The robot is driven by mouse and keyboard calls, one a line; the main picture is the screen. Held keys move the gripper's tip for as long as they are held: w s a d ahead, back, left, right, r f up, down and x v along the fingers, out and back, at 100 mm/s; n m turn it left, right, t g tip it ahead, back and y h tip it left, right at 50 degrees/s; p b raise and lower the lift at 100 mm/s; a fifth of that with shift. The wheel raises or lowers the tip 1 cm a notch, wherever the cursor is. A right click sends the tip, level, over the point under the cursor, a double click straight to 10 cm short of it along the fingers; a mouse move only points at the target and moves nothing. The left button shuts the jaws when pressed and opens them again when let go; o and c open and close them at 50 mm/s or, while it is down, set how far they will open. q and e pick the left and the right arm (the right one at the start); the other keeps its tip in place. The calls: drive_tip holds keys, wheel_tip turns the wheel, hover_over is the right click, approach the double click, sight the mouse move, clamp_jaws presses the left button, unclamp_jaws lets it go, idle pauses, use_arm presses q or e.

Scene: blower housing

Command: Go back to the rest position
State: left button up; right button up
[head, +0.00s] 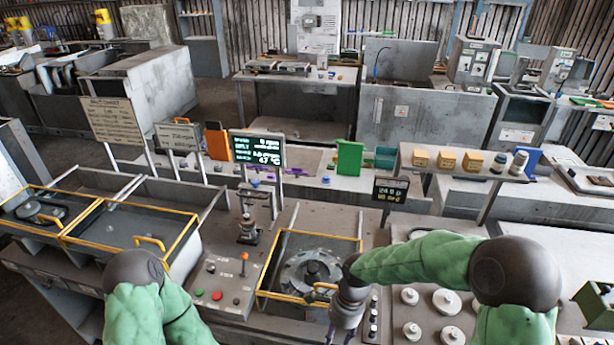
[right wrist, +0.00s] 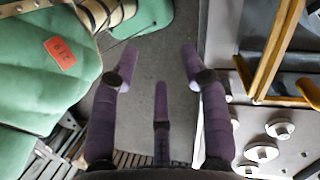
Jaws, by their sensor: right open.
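My right gripper (head: 345,318) hangs at the front edge of the bench in the head view, just right of the yellow-framed housing (head: 262,294). In the right wrist view the right gripper (right wrist: 158,68) has its purple fingers spread apart, with nothing between them and grey floor behind. My left arm shows only as a dark joint and green sleeve at the lower left of the head view. My left gripper is out of view.
A control panel (head: 216,285) with red and green buttons lies left of the housing. Several pale round weights (head: 448,302) stand right of my right gripper. A small display (head: 390,190) rises behind it. A yellow-framed bin (head: 125,238) sits at the left.

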drive_tip(key=s+f+n+t+b, duration=0.1)
drive_tip(key=s+f+n+b, duration=0.2)
drive_tip(key=f, duration=0.7)
drive_tip(key=s+d+f+n+y+b, duration=0.1)
drive_tip(key=s+f+n+b, duration=0.3)
drive_tip(key=f, duration=0.7)
drive_tip(key=s+d+f+n+t+b, duration=0.1)
drive_tip(key=s+f+n+b, duration=0.3)
drive_tip(key=f, duration=0.6)
drive_tip(key=shift+s+d+f+n+t+y, duration=0.15)
drive_tip(key=shift+s+f+n+t+y, duration=0.2)
drive_tip(key=shift+s+n, duration=0.6)
drive_tip(key=shift+r, duration=0.1)
